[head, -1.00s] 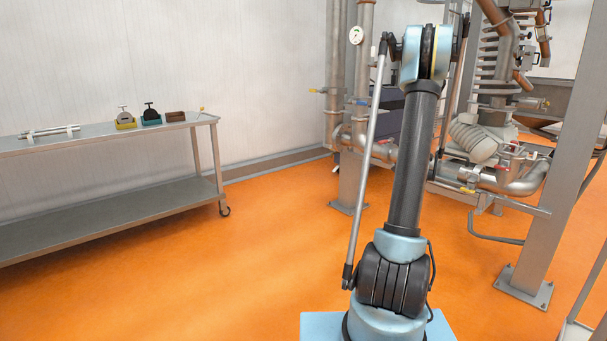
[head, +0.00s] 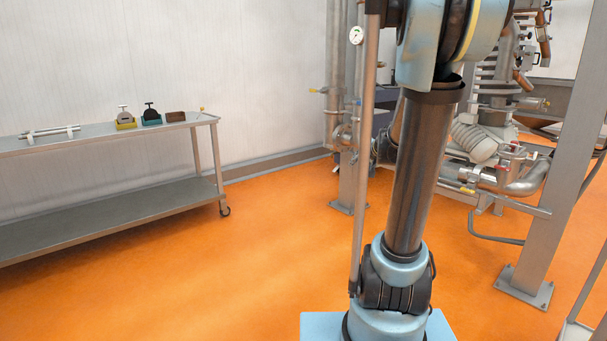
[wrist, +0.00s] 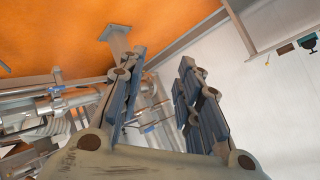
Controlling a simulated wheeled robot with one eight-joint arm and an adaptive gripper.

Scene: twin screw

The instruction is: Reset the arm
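My gripper (wrist: 160,95) shows in the wrist view with its two fingers spread apart and nothing between them. It is open and empty, in the air. Behind the fingers are pipework, the orange floor and the pale wall. In the head view my arm stands upright at the right of centre, its upper joint at the top edge. My gripper cannot be made out there.
A steel cart (head: 110,196) stands at the left against the wall, bearing a metal rod (head: 48,132), a yellow-based tool (head: 126,119), a teal-based tool (head: 151,116) and a brown block (head: 175,117). Pipework (head: 500,180) and a steel post (head: 560,150) stand at the right. The orange floor between is clear.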

